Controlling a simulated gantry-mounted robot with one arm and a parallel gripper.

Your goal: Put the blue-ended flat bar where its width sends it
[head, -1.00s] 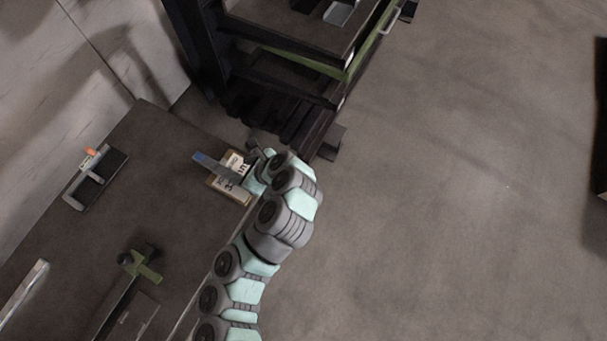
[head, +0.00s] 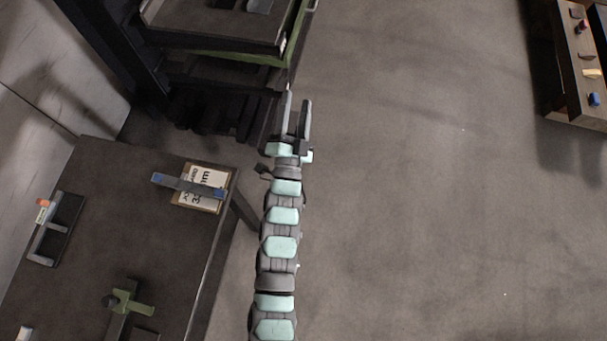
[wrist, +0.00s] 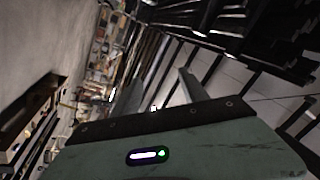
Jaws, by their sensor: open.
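The blue-ended flat bar (head: 171,181) lies across a cardboard-coloured box with a white label (head: 203,203) near the right end of the dark table. Its left end sticks out past the box, and both ends are blue. My gripper (head: 295,98) is off the table's right side, pointing up in the head view, with its two fingers apart and nothing between them. The fingers (wrist: 158,92) also show apart and empty in the wrist view. The label's print is only partly readable.
On the table (head: 100,215) are a stand with an orange-topped piece (head: 50,228) and a green clamp-like fixture (head: 125,300). A shelf with small items (head: 580,60) is at far right. Open floor lies between.

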